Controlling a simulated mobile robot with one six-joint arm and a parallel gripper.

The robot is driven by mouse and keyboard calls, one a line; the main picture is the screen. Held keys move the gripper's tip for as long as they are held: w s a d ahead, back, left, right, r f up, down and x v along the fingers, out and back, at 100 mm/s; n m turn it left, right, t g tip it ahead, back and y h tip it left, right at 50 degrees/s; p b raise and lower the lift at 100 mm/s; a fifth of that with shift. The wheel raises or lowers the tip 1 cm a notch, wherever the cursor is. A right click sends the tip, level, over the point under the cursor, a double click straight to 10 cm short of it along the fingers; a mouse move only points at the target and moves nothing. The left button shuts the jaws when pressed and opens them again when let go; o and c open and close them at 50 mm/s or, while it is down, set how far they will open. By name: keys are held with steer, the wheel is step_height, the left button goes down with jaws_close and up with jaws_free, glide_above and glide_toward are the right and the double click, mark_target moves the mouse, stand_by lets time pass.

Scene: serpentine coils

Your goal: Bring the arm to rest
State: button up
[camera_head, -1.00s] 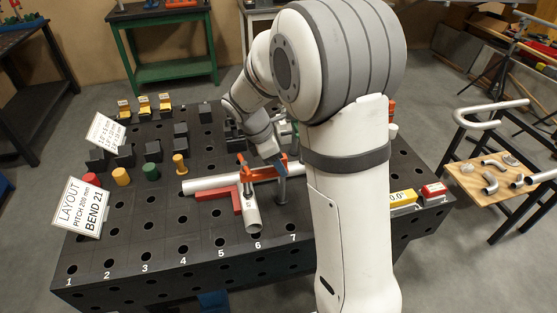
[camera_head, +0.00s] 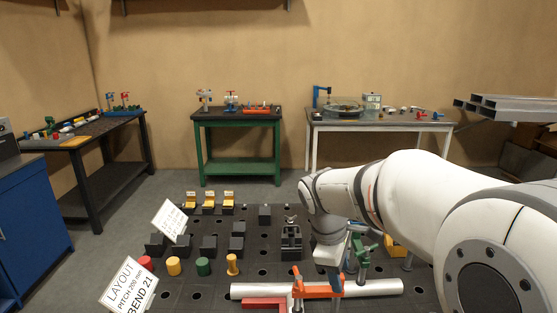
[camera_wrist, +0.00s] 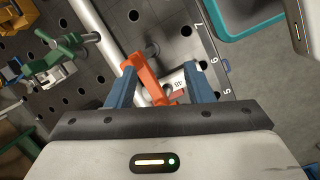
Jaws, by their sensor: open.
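My gripper (camera_wrist: 160,88) has its two blue fingers apart. In the wrist view an orange clamp (camera_wrist: 148,76) shows between and beyond them; I cannot tell whether they touch it. In the head view my gripper (camera_head: 333,277) points down beside the orange clamp (camera_head: 312,291), above the dark hole-patterned table (camera_head: 197,296). A white pipe (camera_head: 385,288) lies across the table under the clamp, and it also shows in the wrist view (camera_wrist: 93,25). A red square (camera_head: 262,303) lies against the pipe.
A green clamp (camera_head: 364,252) stands close to the right of my gripper. Coloured pegs (camera_head: 203,266), black blocks (camera_head: 237,243) and a layout sign (camera_head: 128,287) stand to the left. Behind are a green bench (camera_head: 237,118) and a white-legged bench (camera_head: 380,122), with floor between.

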steer(key=s+d+m+t+y, duration=0.1)
steer(key=s+m+t+y, duration=0.1)
steer(key=s+m, duration=1.1)
steer(key=shift+s+d+f+t+y, duration=0.15)
steer(key=shift+s+f+t+y, duration=0.3)
steer(key=shift+s, duration=0.65)
steer(key=shift+r, duration=0.1)
